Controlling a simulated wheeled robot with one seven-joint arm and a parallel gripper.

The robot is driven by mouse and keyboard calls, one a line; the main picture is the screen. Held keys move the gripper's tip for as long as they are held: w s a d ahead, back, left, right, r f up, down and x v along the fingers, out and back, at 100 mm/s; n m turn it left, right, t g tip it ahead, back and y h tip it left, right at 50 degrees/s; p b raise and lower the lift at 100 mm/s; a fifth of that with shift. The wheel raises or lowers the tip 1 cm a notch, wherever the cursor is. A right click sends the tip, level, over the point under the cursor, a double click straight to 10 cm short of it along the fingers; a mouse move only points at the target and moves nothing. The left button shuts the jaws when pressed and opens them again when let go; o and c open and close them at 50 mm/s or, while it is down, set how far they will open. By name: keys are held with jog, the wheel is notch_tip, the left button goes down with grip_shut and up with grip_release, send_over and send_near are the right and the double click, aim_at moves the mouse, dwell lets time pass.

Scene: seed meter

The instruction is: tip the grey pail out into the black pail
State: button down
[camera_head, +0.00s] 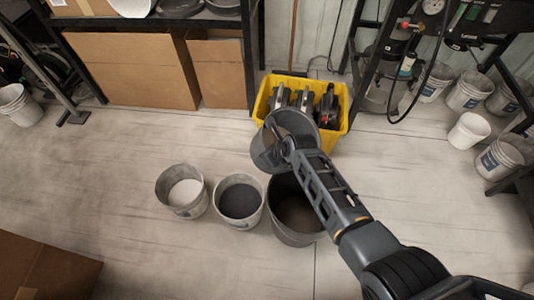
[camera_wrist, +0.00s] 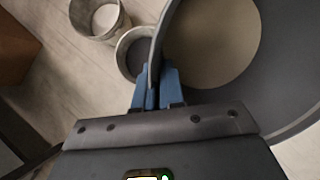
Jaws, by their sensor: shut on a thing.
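The grey pail (camera_head: 267,157) hangs in my gripper (camera_head: 287,145) above the floor, behind and partly above the black pail (camera_head: 287,232). In the wrist view, my blue fingers (camera_wrist: 156,88) are shut on the rim of the grey pail (camera_wrist: 285,75), which fills the right side. A flat beige surface shows inside it; I cannot tell contents from bottom. The grey pail looks roughly upright, its exact tilt unclear. The black pail stands on the floor, partly hidden by my arm, with a brownish inside. I cannot make it out in the wrist view.
A pail with dark contents (camera_head: 239,217) stands just left of the black pail. A pail with white contents (camera_head: 168,205) stands further left. A yellow crate of tools (camera_head: 262,102) is behind the grey pail.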

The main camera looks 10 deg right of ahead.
jog(key=shift+d+f+t+y+b, duration=0.1)
jog(key=shift+f+t+y+b, duration=0.5)
jog(key=shift+b, duration=0.6)
jog(key=s+t+b, duration=0.1)
jog(key=b, duration=0.4)
jog(key=d+f+t+y+b, duration=0.1)
jog(key=t+b, duration=0.1)
jog(key=b, duration=0.3)
jog(key=shift+s, duration=0.4)
jog(key=t+b, duration=0.1)
jog(key=b, duration=0.5)
jog(key=s+f+t+y+b, duration=0.1)
jog(key=b, duration=0.4)
jog(key=shift+s+d+b, duration=0.25)
jog(key=shift+d+b, duration=0.1)
jog(key=shift+d, duration=0.05)
jog(key=shift+s+f+t+y+b, duration=0.15)
jog(key=shift+t+y+b, duration=0.25)
jog(key=shift+b, duration=0.65)
jog(key=shift+d+b, duration=0.1)
jog(key=shift+b, duration=0.55)
jog(key=t+y+b, duration=0.4)
jog(key=t+b, duration=0.3)
jog(key=b, duration=0.3)
send_near(277, 169)
jog(key=shift+a+r, duration=0.8)
jog(key=shift+r, duration=0.35)
jog(key=shift+s+d+f+t, duration=0.15)
jog(key=shift+s+f+t, duration=0.1)
jog(key=shift+s+t, duration=0.3)
